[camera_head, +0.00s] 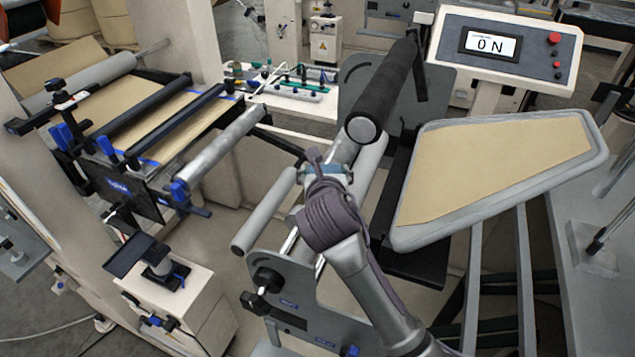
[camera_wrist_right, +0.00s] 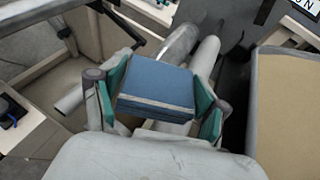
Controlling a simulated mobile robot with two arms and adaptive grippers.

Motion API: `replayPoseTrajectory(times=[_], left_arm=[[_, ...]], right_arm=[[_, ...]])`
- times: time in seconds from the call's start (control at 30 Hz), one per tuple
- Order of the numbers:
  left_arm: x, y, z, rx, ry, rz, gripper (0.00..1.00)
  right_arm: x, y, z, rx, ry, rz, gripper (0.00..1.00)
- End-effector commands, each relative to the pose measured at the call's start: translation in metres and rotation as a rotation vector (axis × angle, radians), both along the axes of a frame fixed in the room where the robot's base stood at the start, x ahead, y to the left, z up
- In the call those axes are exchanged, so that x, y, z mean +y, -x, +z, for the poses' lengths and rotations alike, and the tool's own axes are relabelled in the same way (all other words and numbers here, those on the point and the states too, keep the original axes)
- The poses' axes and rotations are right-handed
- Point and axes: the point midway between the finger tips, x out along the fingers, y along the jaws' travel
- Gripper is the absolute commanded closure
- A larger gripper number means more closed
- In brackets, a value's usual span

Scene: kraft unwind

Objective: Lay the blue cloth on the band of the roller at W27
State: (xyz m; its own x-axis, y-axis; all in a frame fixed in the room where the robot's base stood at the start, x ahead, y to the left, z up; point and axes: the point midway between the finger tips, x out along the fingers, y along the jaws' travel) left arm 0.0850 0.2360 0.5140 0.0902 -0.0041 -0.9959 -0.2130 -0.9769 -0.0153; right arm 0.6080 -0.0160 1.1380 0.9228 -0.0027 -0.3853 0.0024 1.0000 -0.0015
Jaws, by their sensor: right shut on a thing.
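The blue cloth (camera_wrist_right: 157,84) is a folded, thick square in the right wrist view. My right gripper (camera_wrist_right: 160,98) is shut on it, with teal finger pads at its left and right sides. In the head view my right gripper (camera_head: 318,164) is over the light rollers in the middle, and my wrist hides most of the cloth. A pale roller (camera_head: 368,164) runs behind the gripper, below a black roller (camera_head: 382,88). I cannot read a W27 mark or make out the band. My left gripper is not in view.
A grey-rimmed tray with a tan sheet (camera_head: 418,236) stands close to the right of my arm. A grey side plate (camera_head: 330,300) with a black knob is in front. Another roller frame (camera_head: 150,115) is at left.

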Motion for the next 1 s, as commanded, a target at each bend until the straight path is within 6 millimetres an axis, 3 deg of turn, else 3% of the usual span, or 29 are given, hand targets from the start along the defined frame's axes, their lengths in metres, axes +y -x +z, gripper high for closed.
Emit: replayPoseTrajectory(times=[0.2, 0.53, 0.9, 0.93, 1.0], left_arm=[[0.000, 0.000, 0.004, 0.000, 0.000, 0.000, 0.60], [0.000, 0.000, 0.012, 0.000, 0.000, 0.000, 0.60], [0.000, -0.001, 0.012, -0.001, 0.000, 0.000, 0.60], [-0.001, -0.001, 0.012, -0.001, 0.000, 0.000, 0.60], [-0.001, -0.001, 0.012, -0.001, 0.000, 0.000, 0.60]], right_arm=[[0.015, -0.021, -0.015, -0.001, 0.000, 0.000, 0.55], [0.016, -0.022, -0.053, 0.001, 0.000, 0.000, 0.55], [0.016, -0.022, -0.058, -0.001, 0.002, 0.001, 0.55], [0.016, -0.022, -0.058, -0.001, 0.001, 0.001, 0.21], [0.016, -0.022, -0.058, -0.001, 0.001, 0.001, 0.09]])
